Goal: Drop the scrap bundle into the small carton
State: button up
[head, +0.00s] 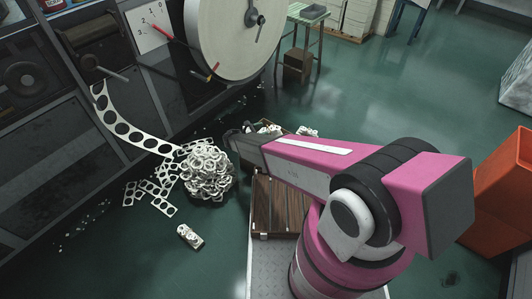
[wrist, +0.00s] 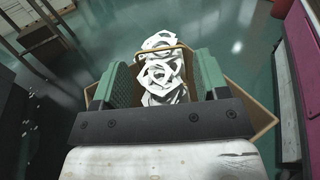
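The scrap bundle (wrist: 163,78) is a strip of crumpled white punched pieces with a thin brown band across it. The small carton (wrist: 262,116) is a tan cardboard box around and below the fingers. Its edges show on both sides; its inside is mostly hidden. In the head view my gripper (head: 242,142) is at the end of the pink arm, beside the white scrap (head: 264,128), and the arm covers much of the carton.
A heap of ring scrap (head: 208,172) lies on the floor left of the arm, with a punched strip (head: 125,128) running into it. Another small bundle (head: 190,236) lies nearer. An orange bin (head: 505,195) stands at right.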

jog(key=shift+o, duration=1.3)
jog(key=v, duration=1)
jog(key=shift+a, duration=0.4)
jog(key=shift+s, duration=0.1)
jog(key=shift+d, duration=0.1)
